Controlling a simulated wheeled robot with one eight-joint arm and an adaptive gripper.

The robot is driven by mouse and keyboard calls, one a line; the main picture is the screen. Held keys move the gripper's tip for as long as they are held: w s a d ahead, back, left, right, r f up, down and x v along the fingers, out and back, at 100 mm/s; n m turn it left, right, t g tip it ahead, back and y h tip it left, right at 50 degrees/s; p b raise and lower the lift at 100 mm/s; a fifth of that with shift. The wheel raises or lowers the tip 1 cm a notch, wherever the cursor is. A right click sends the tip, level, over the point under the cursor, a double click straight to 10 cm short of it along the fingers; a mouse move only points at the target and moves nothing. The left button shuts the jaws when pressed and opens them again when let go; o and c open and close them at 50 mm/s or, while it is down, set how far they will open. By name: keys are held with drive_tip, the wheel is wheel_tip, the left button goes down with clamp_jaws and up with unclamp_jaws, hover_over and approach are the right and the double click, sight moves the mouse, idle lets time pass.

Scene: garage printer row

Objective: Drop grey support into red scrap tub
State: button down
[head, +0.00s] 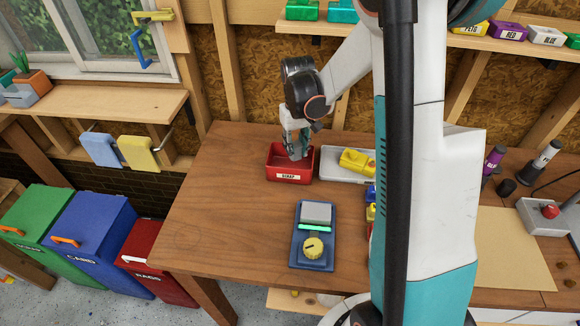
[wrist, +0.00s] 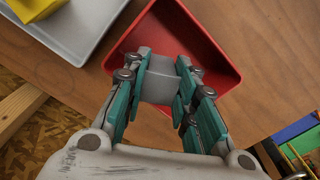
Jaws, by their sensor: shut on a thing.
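The red scrap tub (head: 290,175) stands on the wooden table, with a label reading SCRAP on its front. It also shows in the wrist view (wrist: 215,45), open side up. My gripper (head: 297,147) is over the tub, pointing down. In the wrist view my gripper (wrist: 164,92) is shut on the grey support (wrist: 158,84), a small grey block between the teal fingers. The support is over the tub's opening. I cannot tell how far it is above the tub's floor. In the head view the fingers mostly hide it.
A pale tray (head: 335,175) with a yellow part (head: 357,162) stands right of the tub. A blue device (head: 313,250) with a yellow dial lies in front. Lidded bins (head: 92,235) stand left of the table. The table's left part is clear.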

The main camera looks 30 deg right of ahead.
drive_tip(key=c, duration=1.2)
unclamp_jaws()
drive_tip(key=shift+r, duration=0.1)
wheel_tip(320, 180, up, 12)
drive_tip(key=shift+f, duration=0.1)
